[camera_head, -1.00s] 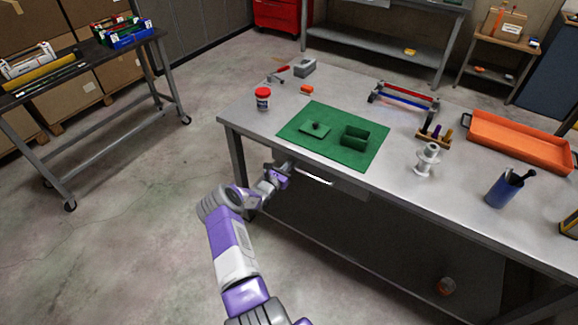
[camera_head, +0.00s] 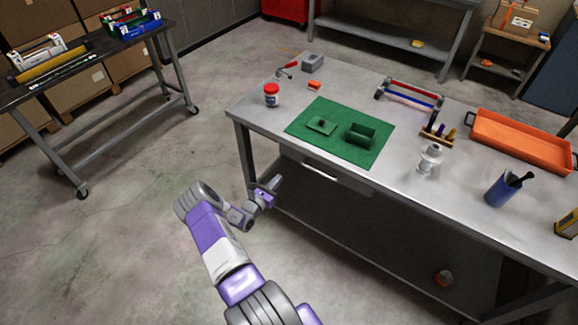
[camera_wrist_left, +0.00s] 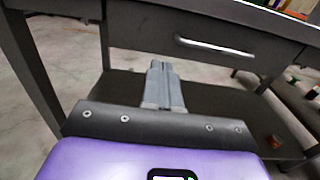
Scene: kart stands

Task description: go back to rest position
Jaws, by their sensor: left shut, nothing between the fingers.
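My left gripper (camera_head: 274,184) is low in front of the workbench's front left leg, below the tabletop and left of the drawer (camera_head: 322,172). In the left wrist view its two grey fingers (camera_wrist_left: 161,68) are together with nothing between them. They point toward the bench's underside, and the drawer handle (camera_wrist_left: 215,47) shows beyond them to the right. My right gripper is in neither view.
The workbench (camera_head: 420,205) holds a green mat (camera_head: 345,150) with a green box (camera_head: 361,134), a red-lidded jar (camera_head: 271,95), an orange tray (camera_head: 520,140) and a blue cup (camera_head: 502,190). A dark cart (camera_head: 90,60) stands left. The floor between is clear.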

